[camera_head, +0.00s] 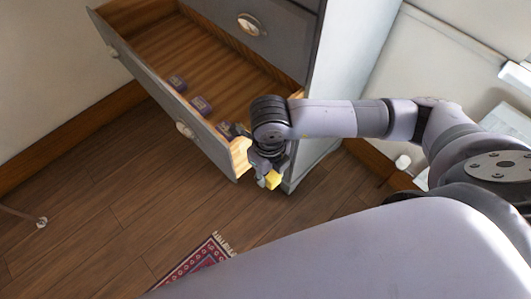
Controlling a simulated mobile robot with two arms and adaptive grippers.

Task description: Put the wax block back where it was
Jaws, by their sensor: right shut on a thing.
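A small yellow block (273,180), which looks like the wax block, is held at the tips of my right gripper (268,178). The gripper is shut on it and hangs just outside the front right corner of an open drawer (150,88). My wrist hides part of that corner. My left gripper is not in view.
The grey dresser (345,60) stands behind the drawer, with a closed drawer above it. A red fringed rug (199,262) lies on the wooden floor below. A white object (403,161) is at the right by the wall.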

